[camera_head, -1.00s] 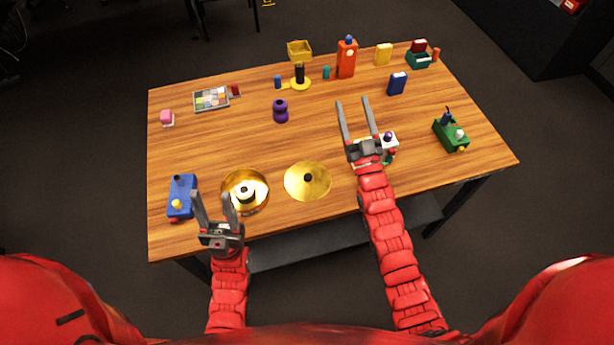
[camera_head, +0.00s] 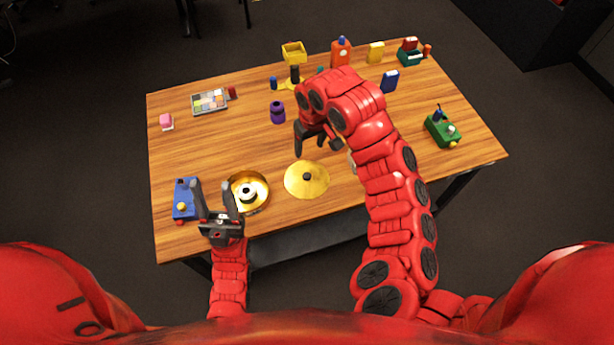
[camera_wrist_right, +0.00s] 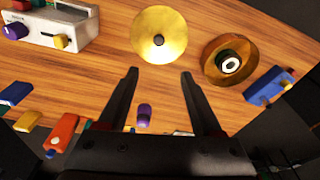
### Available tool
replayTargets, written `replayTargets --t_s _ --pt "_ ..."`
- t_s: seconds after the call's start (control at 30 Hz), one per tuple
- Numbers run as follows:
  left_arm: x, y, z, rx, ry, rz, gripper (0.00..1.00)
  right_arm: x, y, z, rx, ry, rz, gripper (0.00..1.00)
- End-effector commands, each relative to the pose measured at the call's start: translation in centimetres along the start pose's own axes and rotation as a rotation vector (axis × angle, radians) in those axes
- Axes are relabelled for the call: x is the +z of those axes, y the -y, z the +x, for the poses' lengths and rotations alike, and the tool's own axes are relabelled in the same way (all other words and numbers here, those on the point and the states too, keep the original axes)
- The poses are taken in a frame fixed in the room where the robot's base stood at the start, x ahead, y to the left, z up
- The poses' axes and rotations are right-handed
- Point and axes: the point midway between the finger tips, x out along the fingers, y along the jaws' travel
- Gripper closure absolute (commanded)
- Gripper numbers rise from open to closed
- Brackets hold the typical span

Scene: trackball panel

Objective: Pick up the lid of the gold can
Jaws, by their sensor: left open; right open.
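The lid (camera_head: 306,184), a flat gold disc with a dark knob, lies on the table beside the gold can. It also shows in the right wrist view (camera_wrist_right: 160,44). The gold can (camera_head: 262,203) is round and open, with a black and white piece inside; the right wrist view shows it too (camera_wrist_right: 212,62). My right gripper (camera_head: 317,147) is open and empty, above the table just behind the lid in the head view. In its wrist view the fingertips (camera_wrist_right: 160,74) are apart, with the lid beyond them. My left gripper (camera_head: 213,186) is open and empty, left of the can.
A blue box (camera_head: 182,204) is left of the can. A purple object (camera_head: 278,113) stands behind the lid. A white device (camera_wrist_right: 52,27) shows in the wrist view; my right arm mostly hides it in the head view. A green box (camera_head: 441,132) is at right. The left-centre table is clear.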

Motion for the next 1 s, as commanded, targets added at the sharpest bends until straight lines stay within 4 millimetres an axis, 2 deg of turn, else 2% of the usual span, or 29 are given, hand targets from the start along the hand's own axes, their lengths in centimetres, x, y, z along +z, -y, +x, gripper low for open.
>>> replayTargets --t_s 0.07,0.17,0.47,0.57,0.7,1.0 --pt "0.0 0.0 -0.1 0.0 0.0 0.0 0.5 0.5 0.1 0.0 0.001 0.022 -0.003 0.33" --pt "0.1 0.0 -0.6 0.0 0.0 0.0 0.5 0.7 0.1 1.1 0.001 0.029 -0.004 0.33" --pt "0.4 -0.1 -2.5 0.0 0.0 0.0 0.5 0.8 0.1 7.1 -0.002 0.025 -0.003 0.33" --pt "0.2 -0.1 -1.2 0.0 0.0 0.0 0.5 0.8 0.3 8.4 -0.002 0.033 -0.004 0.33" --pt "0.1 0.0 -0.7 0.0 0.0 0.0 0.5 0.8 0.1 10.5 0.0 0.029 -0.002 0.33" --pt "0.0 0.0 -0.2 0.0 0.0 0.0 0.5 0.8 0.0 12.1 0.001 0.024 -0.002 0.33"
